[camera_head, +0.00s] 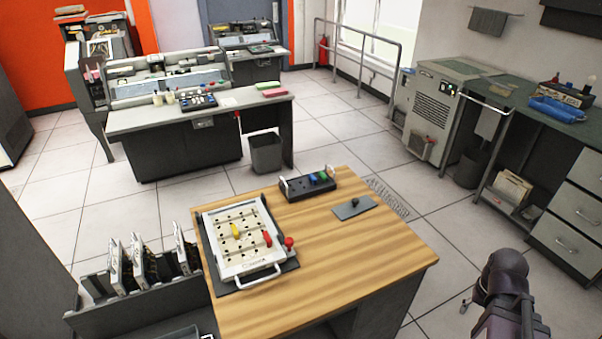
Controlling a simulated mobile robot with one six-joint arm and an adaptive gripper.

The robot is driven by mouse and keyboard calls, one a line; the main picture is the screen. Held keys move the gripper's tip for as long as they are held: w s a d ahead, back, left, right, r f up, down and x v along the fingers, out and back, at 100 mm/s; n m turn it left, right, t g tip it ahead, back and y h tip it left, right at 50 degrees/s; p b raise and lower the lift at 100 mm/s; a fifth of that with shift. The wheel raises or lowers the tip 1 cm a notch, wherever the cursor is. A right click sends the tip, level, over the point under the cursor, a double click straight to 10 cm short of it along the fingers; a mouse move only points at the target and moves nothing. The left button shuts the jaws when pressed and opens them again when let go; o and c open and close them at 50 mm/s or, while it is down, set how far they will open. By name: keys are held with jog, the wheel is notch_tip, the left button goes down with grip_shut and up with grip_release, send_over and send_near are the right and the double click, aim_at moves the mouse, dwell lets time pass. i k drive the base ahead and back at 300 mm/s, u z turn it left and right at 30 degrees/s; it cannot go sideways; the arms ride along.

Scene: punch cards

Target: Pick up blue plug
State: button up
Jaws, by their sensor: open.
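The blue plug (313,178) stands in a dark plug holder (292,192) at the back of the wooden table, beside a green plug (322,175). It is small in the picture, and its lower part is hidden in the holder. Part of my arm (505,280) shows at the lower right, over the floor and apart from the table. No gripper fingers can be made out there.
A white plugboard (217,266) with a yellow plug, red plugs and a front handle lies on the wooden table (340,265). A grey plate (353,207) with a dark knob lies to the right. A card rack (130,315) stands left. The table's front right is clear.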

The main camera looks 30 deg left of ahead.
aim_at(311, 178)
jog(key=u, duration=0.55)
jog(key=i, duration=1.1)
jog(key=u, duration=0.45)
